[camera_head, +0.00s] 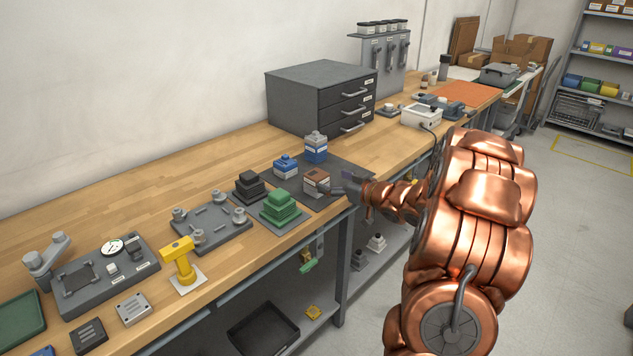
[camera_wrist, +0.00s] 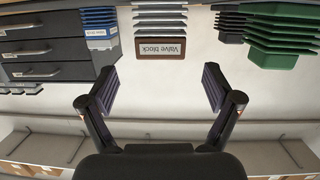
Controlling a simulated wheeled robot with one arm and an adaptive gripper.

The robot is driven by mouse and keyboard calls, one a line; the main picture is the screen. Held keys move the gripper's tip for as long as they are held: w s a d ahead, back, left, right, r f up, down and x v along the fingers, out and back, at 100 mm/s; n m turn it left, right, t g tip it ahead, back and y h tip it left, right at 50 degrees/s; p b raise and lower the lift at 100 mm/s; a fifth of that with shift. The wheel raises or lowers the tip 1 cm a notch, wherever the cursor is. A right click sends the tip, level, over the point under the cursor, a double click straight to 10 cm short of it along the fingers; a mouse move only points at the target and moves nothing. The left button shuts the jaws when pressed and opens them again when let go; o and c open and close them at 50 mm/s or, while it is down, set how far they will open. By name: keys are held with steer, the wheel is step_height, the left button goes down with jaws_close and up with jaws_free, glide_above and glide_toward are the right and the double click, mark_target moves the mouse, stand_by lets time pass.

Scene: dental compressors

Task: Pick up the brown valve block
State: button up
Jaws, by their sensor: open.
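The brown valve block (camera_head: 316,183) stands on a dark mat (camera_head: 345,167) near the front edge of the wooden bench, with a pale top part. In the wrist view, which looks upside down, its brown body with a white "Valve block" label (camera_wrist: 161,48) faces me. My gripper (camera_head: 338,190) comes in from the right, close to the block, at about its height. In the wrist view my gripper (camera_wrist: 160,86) is open and empty, its two fingers spread wider than the block. The block lies just past the fingertips, roughly centred between them; no contact shows.
A green stepped block (camera_head: 281,207) and a black one (camera_head: 249,187) stand to the left. A small blue block (camera_head: 286,166) and a taller blue one (camera_head: 316,147) stand behind. A grey drawer cabinet (camera_head: 315,98) is farther back. A yellow tool (camera_head: 181,260) stands left.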

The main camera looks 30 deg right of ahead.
mark_target(324, 179)
steer(key=shift+s+f+y, duration=0.15)
steer(key=shift+s+y, duration=0.05)
steer(key=shift+y, duration=0.1)
steer(key=shift+w+a, duration=0.1)
steer(key=shift+w, duration=0.1)
steer(key=shift+p+x, duration=0.65)
steer(key=shift+x, duration=2.95)
steer(key=shift+f, duration=0.15)
steer(key=c, duration=1.4)
